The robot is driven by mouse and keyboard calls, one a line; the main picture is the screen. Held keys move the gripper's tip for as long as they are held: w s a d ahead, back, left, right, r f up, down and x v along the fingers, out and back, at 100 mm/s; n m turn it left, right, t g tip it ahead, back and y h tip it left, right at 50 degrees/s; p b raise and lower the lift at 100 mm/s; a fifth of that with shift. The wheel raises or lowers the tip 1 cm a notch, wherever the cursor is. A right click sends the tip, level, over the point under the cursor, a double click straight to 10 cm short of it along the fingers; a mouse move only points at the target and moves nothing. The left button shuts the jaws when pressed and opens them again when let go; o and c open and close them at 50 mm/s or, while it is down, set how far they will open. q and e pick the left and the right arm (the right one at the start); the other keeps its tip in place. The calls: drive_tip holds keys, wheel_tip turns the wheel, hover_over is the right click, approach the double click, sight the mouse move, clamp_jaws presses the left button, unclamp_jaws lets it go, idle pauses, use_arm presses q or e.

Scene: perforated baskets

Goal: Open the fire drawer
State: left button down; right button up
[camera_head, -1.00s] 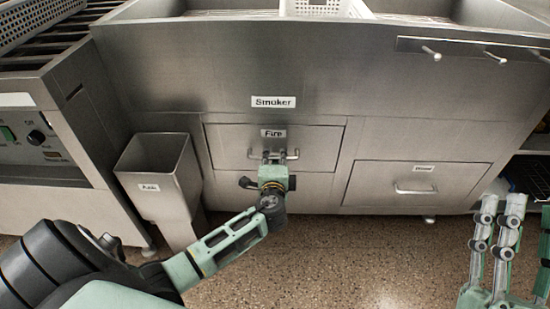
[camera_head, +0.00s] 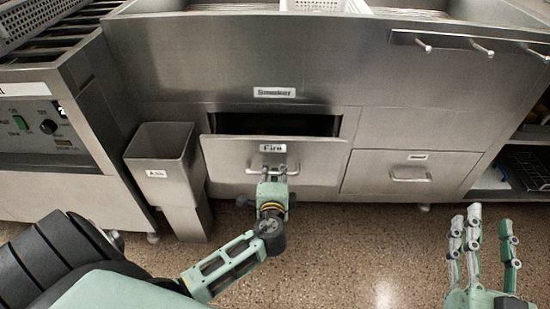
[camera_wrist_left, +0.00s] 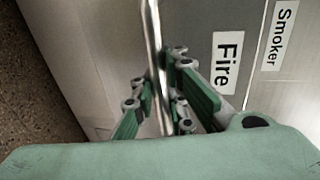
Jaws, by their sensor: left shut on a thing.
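The Fire drawer (camera_head: 225,152) is a metal drawer front under the Smoker panel, with a "Fire" label (camera_head: 272,148). It stands partly open, with a dark gap (camera_head: 275,125) along its top. My left gripper (camera_head: 272,172) is shut on the drawer's bar handle (camera_head: 292,173). In the left wrist view the fingers (camera_wrist_left: 160,100) close around the handle bar (camera_wrist_left: 153,40), beside the "Fire" label (camera_wrist_left: 227,62). My right gripper (camera_head: 480,240) is at the lower right, away from the drawer, with its fingers pointing up and spread apart, empty.
A metal bin (camera_head: 158,158) labelled "Ash" stands left of the drawer. A second, closed drawer (camera_head: 375,172) is to the right. Hooks (camera_head: 470,45) stick out at the upper right. A panel with knobs (camera_head: 30,128) is at the left. The speckled floor (camera_head: 330,250) in front is clear.

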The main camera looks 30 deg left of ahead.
use_arm(q)
drive_tip(key=f+v, duration=0.2)
drive_tip(key=v, duration=0.7)
drive_tip(key=f+v, duration=0.2)
drive_tip(key=v, duration=0.8)
drive_tip(key=shift+s+d, duration=0.25)
drive_tip(key=shift+s, duration=0.2)
use_arm(e)
drive_tip(key=shift+w+f+g, duration=0.1)
drive_tip(key=shift+f+g, duration=0.3)
drive_tip(key=shift+f, duration=0.3)
use_arm(q)
drive_tip(key=shift+r, duration=0.1)
drive_tip(key=c, duration=2)
unclamp_jaws()
drive_tip(key=shift+s, duration=0.1)
drive_tip(key=shift+c, duration=0.2)
use_arm(e)
drive_tip(key=shift+d, duration=0.1)
